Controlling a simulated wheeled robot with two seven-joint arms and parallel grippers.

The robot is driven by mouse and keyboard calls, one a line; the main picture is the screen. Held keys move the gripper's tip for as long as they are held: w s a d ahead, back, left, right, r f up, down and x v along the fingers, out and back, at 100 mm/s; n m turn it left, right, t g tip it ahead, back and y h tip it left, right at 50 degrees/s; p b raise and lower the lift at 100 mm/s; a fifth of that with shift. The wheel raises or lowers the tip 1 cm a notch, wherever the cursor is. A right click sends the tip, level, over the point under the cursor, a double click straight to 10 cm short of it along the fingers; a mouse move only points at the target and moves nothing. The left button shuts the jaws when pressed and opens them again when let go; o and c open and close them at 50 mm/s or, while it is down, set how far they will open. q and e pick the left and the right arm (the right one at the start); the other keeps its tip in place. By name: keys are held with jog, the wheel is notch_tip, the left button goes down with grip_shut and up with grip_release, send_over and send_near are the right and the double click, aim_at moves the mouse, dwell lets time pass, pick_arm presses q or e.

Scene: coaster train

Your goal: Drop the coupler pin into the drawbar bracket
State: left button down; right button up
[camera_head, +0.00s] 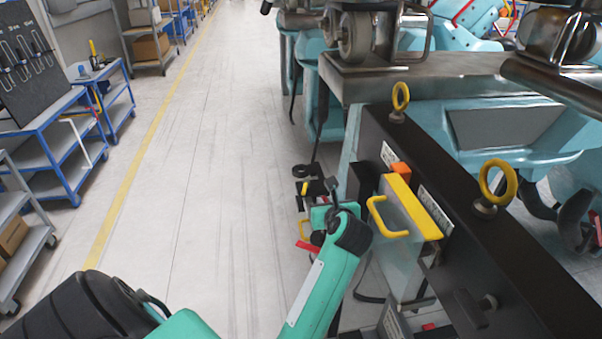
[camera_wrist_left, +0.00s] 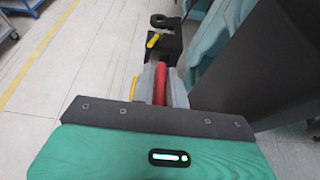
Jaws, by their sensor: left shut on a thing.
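My left gripper (camera_head: 305,228) is at the lower middle of the head view, beside the dark machine frame and partly hidden by my green forearm. In the left wrist view the gripper (camera_wrist_left: 160,88) is shut on a red bar, which I take to be the coupler pin (camera_wrist_left: 160,82). Its lower end is hidden. The black drawbar bracket (camera_wrist_left: 166,42), with a yellow lever and a ring-shaped end, stands just beyond the fingertips. In the head view the bracket (camera_head: 302,171) is low, beyond the gripper. I cannot tell whether pin and bracket touch. My right gripper is not in view.
The dark frame (camera_head: 500,250) with yellow lifting eyes fills the right. A grey box with a yellow handle (camera_head: 388,218) hangs on its near side, close to my forearm. Blue shelves (camera_head: 60,150) line the left. The pale floor between is clear.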

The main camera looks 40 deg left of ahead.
pick_arm(q)
jog(key=shift+f+b, duration=1)
jog(key=shift+f, duration=0.4)
jog(key=shift+f+b, duration=2.15)
jog(key=shift+f, duration=0.55)
jog(key=c, duration=1.3)
grip_release()
